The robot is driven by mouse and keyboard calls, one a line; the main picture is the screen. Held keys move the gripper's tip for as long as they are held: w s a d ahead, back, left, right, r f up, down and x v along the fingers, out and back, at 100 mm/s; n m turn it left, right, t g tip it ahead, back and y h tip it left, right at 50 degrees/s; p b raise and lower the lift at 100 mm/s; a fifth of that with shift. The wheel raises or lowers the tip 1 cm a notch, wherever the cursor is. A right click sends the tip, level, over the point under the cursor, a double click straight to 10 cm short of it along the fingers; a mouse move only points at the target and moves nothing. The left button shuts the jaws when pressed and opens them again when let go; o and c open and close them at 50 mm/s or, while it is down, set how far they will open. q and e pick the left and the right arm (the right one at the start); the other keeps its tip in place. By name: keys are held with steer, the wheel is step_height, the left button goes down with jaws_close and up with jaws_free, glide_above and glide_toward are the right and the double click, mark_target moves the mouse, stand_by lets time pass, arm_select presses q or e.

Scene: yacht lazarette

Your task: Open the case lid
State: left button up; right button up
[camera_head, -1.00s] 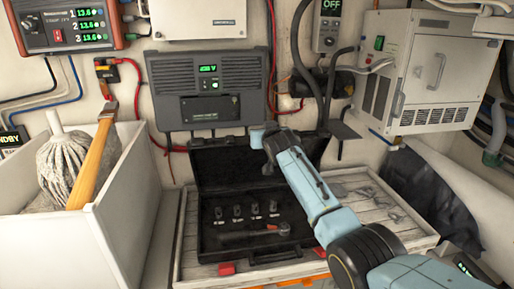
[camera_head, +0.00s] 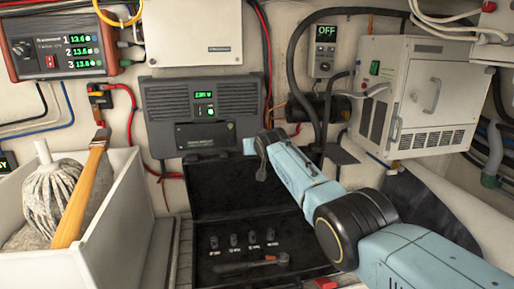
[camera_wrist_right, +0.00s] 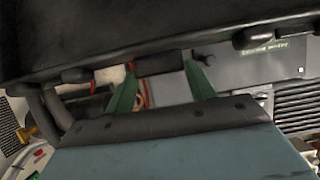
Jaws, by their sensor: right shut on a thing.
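The black case (camera_head: 205,268) lies in front of the wall, its lid (camera_head: 222,188) raised steeply at the back. Several small sockets (camera_head: 252,238) and a ratchet (camera_head: 250,266) lie in the case base. My right arm reaches in from the right, with its right gripper (camera_wrist_right: 158,72) at the lid's upper edge. In the right wrist view two green fingers stand either side of a dark piece on the lid's edge, and the gripper is shut on it. My left gripper is out of view.
A white bin (camera_head: 125,225) with a mop (camera_head: 50,195) and a wooden handle (camera_head: 85,185) stands left. A grey charger unit (camera_head: 205,115) hangs on the wall just behind the lid. A white cabinet (camera_head: 425,100) is at right. A red block (camera_head: 325,283) lies beside the case.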

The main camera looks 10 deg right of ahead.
steer(key=shift+w+d+r, duration=0.1)
steer(key=shift+w+r, duration=0.05)
steer(key=shift+r, duration=0.3)
steer(key=o, duration=1.4)
steer(key=shift+f, duration=0.2)
steer(key=shift+s, duration=0.25)
steer(key=v, duration=1.1)
steer(key=shift+s+r, duration=0.15)
steer(key=shift+s, duration=0.25)
